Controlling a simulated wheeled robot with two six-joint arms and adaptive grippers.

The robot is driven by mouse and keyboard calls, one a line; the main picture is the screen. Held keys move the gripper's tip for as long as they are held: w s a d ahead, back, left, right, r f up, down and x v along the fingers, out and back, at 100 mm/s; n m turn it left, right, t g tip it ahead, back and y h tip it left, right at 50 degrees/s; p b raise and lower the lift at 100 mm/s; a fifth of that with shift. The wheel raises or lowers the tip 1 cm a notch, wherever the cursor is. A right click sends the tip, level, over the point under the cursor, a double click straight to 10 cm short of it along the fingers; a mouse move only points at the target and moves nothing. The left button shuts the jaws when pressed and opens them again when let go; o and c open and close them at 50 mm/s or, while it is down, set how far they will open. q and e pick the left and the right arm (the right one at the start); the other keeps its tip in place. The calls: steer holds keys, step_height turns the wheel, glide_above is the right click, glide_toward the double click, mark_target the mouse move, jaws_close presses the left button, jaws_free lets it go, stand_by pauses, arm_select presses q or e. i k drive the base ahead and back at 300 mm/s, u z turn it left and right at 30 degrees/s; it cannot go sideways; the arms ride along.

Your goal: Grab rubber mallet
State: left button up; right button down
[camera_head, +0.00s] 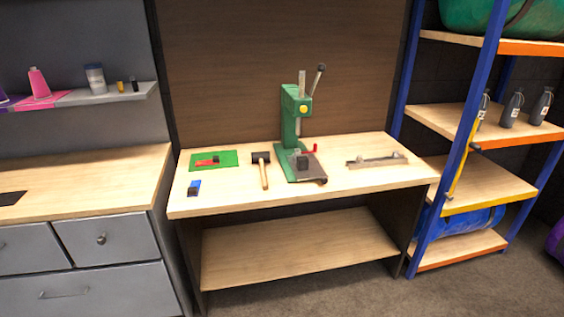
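The rubber mallet (262,168) lies on the wooden workbench (330,194), left of the green press. It has a dark head toward the back and a light wooden handle pointing to the front edge. Nothing covers it. Neither of my grippers shows in the head view.
A green press (290,122) with a lever stands right of the mallet. A green mat (228,158) with a red item and a small blue-black object (194,188) lie to the left. A metal bar tool (377,161) lies right. Drawers (105,238) and a shelf rack (480,185) flank the bench.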

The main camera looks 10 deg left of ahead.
mark_target(260, 157)
steer(key=z, duration=0.65)
steer(key=i, duration=1.1)
steer(key=z, duration=0.3)
steer(key=i, duration=1.15)
steer(key=u, duration=1.2)
steer(key=i, duration=0.65)
steer(key=u, duration=0.7)
